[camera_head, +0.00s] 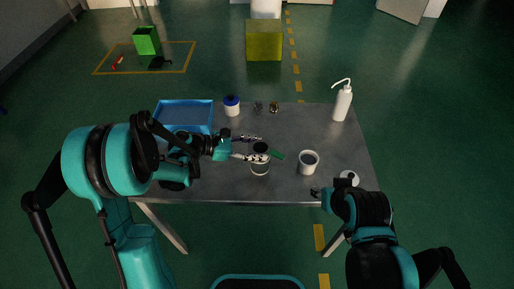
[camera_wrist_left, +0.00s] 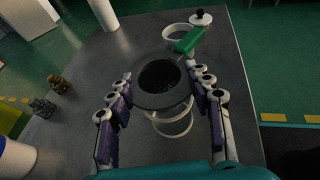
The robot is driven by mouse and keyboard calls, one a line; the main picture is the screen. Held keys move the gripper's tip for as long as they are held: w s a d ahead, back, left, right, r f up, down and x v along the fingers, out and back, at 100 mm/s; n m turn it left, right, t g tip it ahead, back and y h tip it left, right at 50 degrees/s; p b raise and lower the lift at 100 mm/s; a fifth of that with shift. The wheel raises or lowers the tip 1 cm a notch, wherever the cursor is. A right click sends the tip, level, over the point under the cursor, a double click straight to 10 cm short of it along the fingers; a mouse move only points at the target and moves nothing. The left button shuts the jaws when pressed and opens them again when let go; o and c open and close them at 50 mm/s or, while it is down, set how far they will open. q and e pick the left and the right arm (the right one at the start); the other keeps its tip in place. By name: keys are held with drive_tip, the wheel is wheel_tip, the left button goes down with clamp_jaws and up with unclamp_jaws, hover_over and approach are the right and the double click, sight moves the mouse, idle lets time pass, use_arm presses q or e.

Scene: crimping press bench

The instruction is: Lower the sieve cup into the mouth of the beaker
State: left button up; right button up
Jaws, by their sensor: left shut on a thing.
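The sieve cup (camera_wrist_left: 145,99) is a dark grey ring with a mesh bottom. It sits between the two fingers of my left gripper (camera_wrist_left: 160,73), which is shut on it. A green handle (camera_wrist_left: 188,40) seems to stick out from its far side. In the head view the left gripper (camera_head: 254,151) holds the cup (camera_head: 260,147) over the clear beaker (camera_head: 260,169). The beaker also shows below the cup in the left wrist view (camera_wrist_left: 173,127). The cup hides most of its mouth, so I cannot tell the gap. My right gripper (camera_head: 319,193) is near the table's front edge.
A blue tray (camera_head: 185,103), a blue-lidded jar (camera_head: 232,106) and small brass parts (camera_head: 274,107) are behind. A wash bottle (camera_head: 343,104) stands back right.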

use_arm(q)
drive_tip(key=shift+f+b, duration=0.7)
drive_tip(key=shift+f, duration=0.15)
drive_tip(key=o, duration=1.3)
drive_tip(key=shift+c, duration=0.2)
drive_tip(key=v, duration=1.2)
